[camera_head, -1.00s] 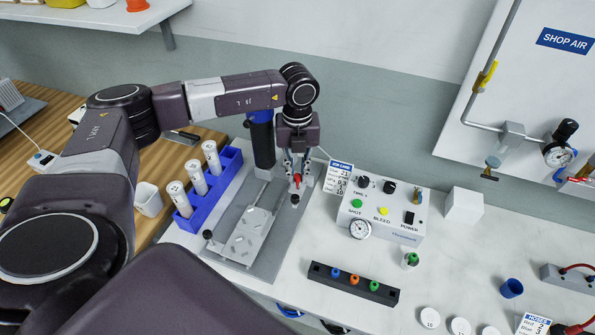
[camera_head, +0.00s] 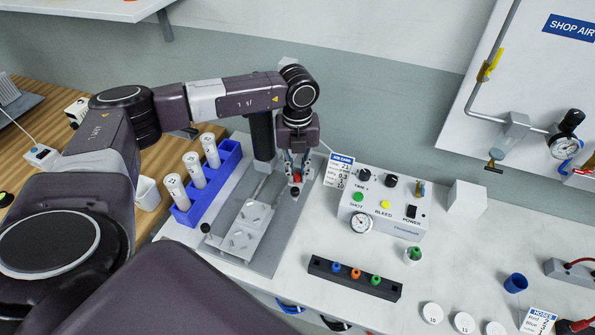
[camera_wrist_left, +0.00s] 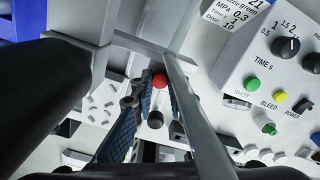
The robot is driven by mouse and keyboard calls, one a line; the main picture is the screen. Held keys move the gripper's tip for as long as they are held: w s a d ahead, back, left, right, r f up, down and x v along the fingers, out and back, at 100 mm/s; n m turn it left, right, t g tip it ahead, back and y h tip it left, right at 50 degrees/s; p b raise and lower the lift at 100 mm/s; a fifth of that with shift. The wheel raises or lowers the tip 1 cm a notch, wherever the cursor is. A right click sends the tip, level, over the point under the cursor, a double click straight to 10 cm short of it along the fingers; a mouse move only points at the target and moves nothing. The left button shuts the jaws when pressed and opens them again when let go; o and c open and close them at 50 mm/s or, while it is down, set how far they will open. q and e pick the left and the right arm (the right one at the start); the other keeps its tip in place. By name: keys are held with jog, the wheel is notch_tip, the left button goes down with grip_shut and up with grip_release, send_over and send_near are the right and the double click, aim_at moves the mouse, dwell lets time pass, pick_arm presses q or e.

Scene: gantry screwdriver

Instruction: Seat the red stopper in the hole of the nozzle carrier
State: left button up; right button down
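The red stopper (camera_head: 296,178) is between the fingertips of my left gripper (camera_head: 297,168), above the grey gantry base beside the dark column. In the left wrist view the stopper (camera_wrist_left: 160,80) shows as a round red top between the two blue-padded fingers (camera_wrist_left: 158,98), which close on its sides. Grey bars of the gantry (camera_wrist_left: 130,42) pass close to the fingers there. The nozzle carrier and its hole cannot be made out clearly; the gripper and bars cover that area. Whether the stopper touches the carrier cannot be told. My right gripper is not in view.
A blue rack (camera_head: 207,190) with white tubes stands left of the gantry base (camera_head: 270,258). The dispenser box (camera_head: 385,212) stands close on the right. A black strip (camera_head: 353,279) with coloured stoppers lies in front. The white bench right of it is partly clear.

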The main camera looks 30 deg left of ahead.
aim_at(297, 176)
pick_arm(q)
jog(key=o, duration=0.5)
jog(key=shift+r, duration=0.15)
notch_tip(297, 176, up, 12)
jog(key=shift+s+f, duration=0.1)
jog(key=shift+f, duration=0.1)
dwell(0.7)
